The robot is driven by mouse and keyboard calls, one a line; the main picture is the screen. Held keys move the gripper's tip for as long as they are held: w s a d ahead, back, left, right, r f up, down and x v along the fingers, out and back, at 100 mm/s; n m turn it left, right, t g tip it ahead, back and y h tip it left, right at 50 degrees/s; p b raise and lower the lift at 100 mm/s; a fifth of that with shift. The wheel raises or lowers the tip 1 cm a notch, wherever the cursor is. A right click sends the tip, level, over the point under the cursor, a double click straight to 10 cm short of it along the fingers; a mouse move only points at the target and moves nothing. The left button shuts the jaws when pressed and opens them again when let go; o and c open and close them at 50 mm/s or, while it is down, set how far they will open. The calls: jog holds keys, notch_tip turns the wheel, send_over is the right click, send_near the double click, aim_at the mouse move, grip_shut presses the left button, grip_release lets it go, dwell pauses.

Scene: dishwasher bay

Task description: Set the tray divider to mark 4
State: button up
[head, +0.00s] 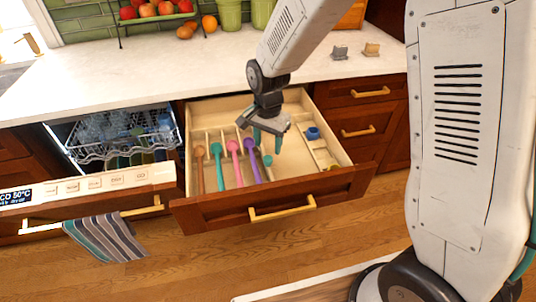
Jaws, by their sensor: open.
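The wooden tray (209,141) lies in the open drawer and has thin upright dividers between its compartments. A small teal knob-like piece (267,160) sits in the tray, right of the purple utensil; I cannot tell whether it belongs to the movable divider. My gripper (267,143) points down over the middle of the drawer with its teal fingers apart and nothing seen between them. The teal piece shows just below the fingertips; contact cannot be told. Mark numbers are too small to read, and the gripper and arm hide part of the tray behind them.
Brown, teal (218,165), pink and purple (252,160) utensils lie left of the gripper. A blue round item (313,133) sits in the right compartments. The drawer front (270,200) stands out toward me. Left, the open dishwasher (120,140) holds glasses; a striped towel (105,237) hangs there.

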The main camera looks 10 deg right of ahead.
aim_at(268, 158)
notch_tip(268, 158, down, 5)
jog(key=shift+f, duration=0.15)
